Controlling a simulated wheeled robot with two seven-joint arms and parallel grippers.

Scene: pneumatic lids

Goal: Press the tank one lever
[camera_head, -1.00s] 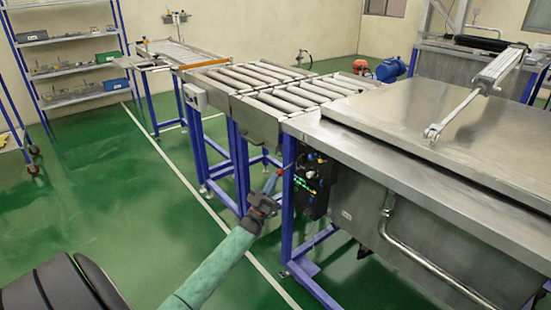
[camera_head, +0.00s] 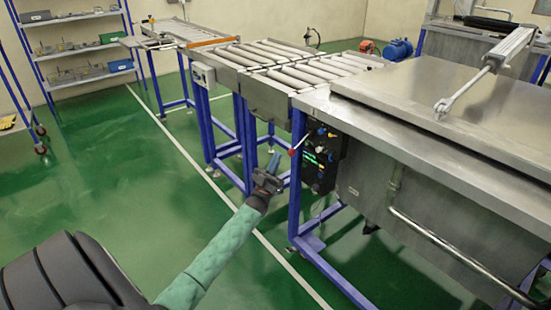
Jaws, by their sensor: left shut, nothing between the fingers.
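The steel tank (camera_head: 378,190) stands at the right with its flat lid (camera_head: 400,95) lying closed on top. A black control panel (camera_head: 322,165) with small green lights and blue and red fittings is mounted at the tank's left end. A thin lever with a red knob (camera_head: 292,152) sticks out to the left at the panel's upper edge. My left gripper (camera_head: 272,154) is shut and empty, pointing up, just left of the knob. A small gap shows between them in the picture; the depth between them is hard to judge. My right gripper is not in view.
A pneumatic cylinder (camera_head: 495,65) with a rod stands above the lid. A roller conveyor (camera_head: 290,62) on blue legs joins the tank's left side. A blue frame post (camera_head: 296,185) stands close to my gripper. Green floor at the left is free. Shelves (camera_head: 80,50) stand at the back left.

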